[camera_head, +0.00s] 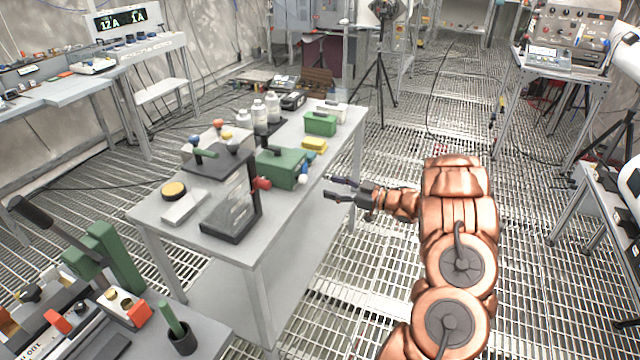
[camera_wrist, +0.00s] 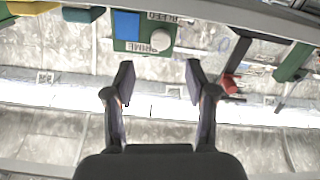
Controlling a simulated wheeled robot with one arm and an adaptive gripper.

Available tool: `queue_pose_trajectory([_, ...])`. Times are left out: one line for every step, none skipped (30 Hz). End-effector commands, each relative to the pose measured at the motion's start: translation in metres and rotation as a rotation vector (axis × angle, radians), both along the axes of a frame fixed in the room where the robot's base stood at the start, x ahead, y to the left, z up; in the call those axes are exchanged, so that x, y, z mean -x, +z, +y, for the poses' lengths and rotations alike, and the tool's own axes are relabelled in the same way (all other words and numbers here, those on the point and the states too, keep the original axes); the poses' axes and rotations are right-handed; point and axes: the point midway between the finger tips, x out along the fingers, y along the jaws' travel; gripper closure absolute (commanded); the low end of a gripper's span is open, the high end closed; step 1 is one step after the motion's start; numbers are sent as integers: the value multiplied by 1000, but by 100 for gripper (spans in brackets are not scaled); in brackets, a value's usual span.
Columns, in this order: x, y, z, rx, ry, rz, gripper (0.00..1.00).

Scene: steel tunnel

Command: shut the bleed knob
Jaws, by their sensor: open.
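The bleed knob is a round white knob (camera_wrist: 160,39) on the face of a green box (camera_wrist: 130,46), between lettering that seems to read PRIME and BLEED. A blue square (camera_wrist: 127,25) sits beside it. In the head view the green box (camera_head: 283,168) stands on the grey table, and the small white knob (camera_head: 302,179) shows at its right end. My gripper (camera_head: 329,188) is open and empty just right of the box, off the table edge. In the wrist view its fingers (camera_wrist: 159,80) are spread, with the knob beyond their tips and apart from them.
A dark stand (camera_head: 232,195) with a red knob (camera_head: 262,184) stands left of the box. A yellow block (camera_head: 314,145), a green case (camera_head: 320,124) and white bottles (camera_head: 272,106) are behind. The grated floor right of the table (camera_head: 262,262) is clear around my arm.

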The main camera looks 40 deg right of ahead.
Motion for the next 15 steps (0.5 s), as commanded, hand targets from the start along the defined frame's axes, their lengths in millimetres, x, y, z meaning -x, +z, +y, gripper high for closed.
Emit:
queue_pose_trajectory([6,0,-5,0,-2,0,44])
queue_pose_trajectory([9,0,-6,0,-1,0,44])
queue_pose_trajectory([13,0,-9,-1,-2,-1,44])
queue_pose_trajectory([16,0,-10,-1,-2,-1,44])
queue_pose_trajectory([18,0,-11,-1,-1,-1,44])
queue_pose_trajectory([20,0,-12,-1,0,-1,44])
queue_pose_trajectory([21,0,-12,0,1,-1,44])
queue_pose_trajectory([22,0,-13,0,1,-1,44])
queue_pose_trajectory([23,0,-14,0,1,-1,44])
queue_pose_trajectory([24,0,-14,0,1,-1,44])
queue_pose_trajectory([24,0,-14,0,1,-1,44])
queue_pose_trajectory([24,0,-14,0,1,-1,44])
queue_pose_trajectory([24,0,-14,0,1,-1,44])
queue_pose_trajectory([24,0,-14,0,1,-1,44])
queue_pose_trajectory([24,0,-14,0,1,-1,44])
